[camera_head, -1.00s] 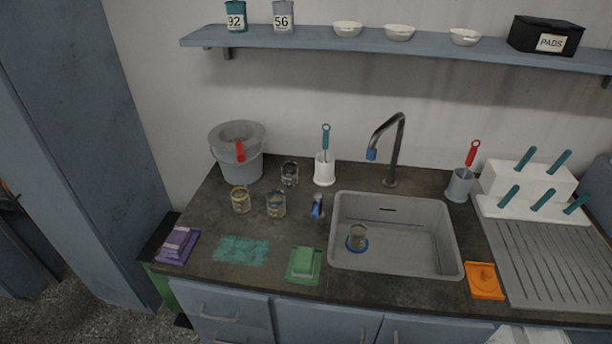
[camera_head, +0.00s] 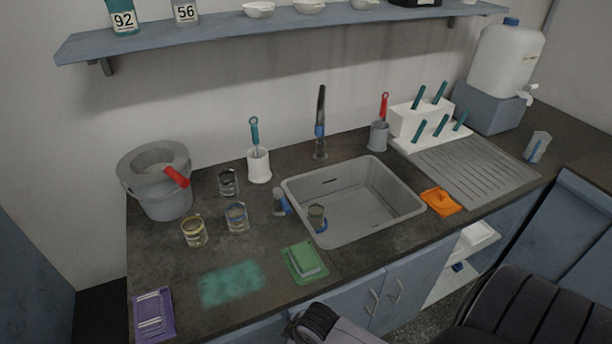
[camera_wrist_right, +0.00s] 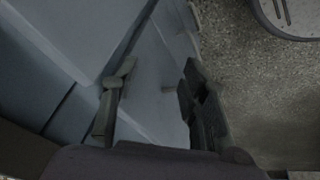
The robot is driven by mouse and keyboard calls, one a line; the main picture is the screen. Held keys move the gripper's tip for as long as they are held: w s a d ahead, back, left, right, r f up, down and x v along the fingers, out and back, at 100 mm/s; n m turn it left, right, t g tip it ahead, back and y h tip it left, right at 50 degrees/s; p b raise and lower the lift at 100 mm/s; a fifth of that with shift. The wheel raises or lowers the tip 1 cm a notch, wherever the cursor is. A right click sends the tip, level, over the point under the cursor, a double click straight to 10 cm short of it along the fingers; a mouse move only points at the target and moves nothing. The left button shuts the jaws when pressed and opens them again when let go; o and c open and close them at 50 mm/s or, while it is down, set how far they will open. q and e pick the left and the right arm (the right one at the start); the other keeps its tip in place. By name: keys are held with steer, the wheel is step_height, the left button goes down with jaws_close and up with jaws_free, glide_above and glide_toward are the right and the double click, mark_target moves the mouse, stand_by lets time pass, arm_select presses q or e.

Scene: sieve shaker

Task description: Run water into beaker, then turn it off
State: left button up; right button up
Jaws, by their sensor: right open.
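A small glass beaker (camera_head: 316,216) stands in the left part of the grey sink (camera_head: 372,206), on a blue base. The dark faucet (camera_head: 321,105) with a blue part rises behind the sink. No water stream shows. A blue-and-grey tap handle (camera_head: 280,203) sits on the counter at the sink's left edge. My right gripper (camera_wrist_right: 157,68) is open and empty in the right wrist view, beside blue-grey cabinet fronts and above the floor, away from the sink. My left gripper is not in view.
Several glass jars stand left of the sink, near a grey bucket (camera_head: 163,192) and a white brush holder (camera_head: 259,167). A ribbed drainboard (camera_head: 475,172) is at right.

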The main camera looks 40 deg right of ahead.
step_height(320, 180, up, 15)
steer(key=w+a+n+y+b, duration=0.1)
steer(key=w+a+n, duration=0.15)
steer(key=n, duration=0.45)
steer(key=w+d+r+n, duration=0.1)
steer(key=w+n, duration=0.1)
steer(key=w+d+r+n, duration=0.1)
steer(key=n, duration=0.2)
steer(key=w+d+r+n, duration=0.1)
steer(key=w+r+n, duration=0.1)
steer(key=shift+w+d+n+t, duration=0.1)
steer(key=shift+w+n+t, duration=0.2)
steer(key=shift+w, duration=0.05)
steer(key=w+d+r+n+h, duration=0.1)
steer(key=w+d+r+n, duration=0.3)
steer(key=d+r+n, duration=0.15)
steer(key=n, duration=0.5)
glide_toward(288, 207)
steer(key=shift+n+h, duration=0.25)
steer(key=shift+h, duration=0.05)
steer(key=x, duration=0.4)
steer(key=p+x, duration=0.1)
steer(key=x, duration=0.4)
steer(key=shift+a, duration=0.25)
steer(key=shift+r, duration=0.1)
jaws_close()
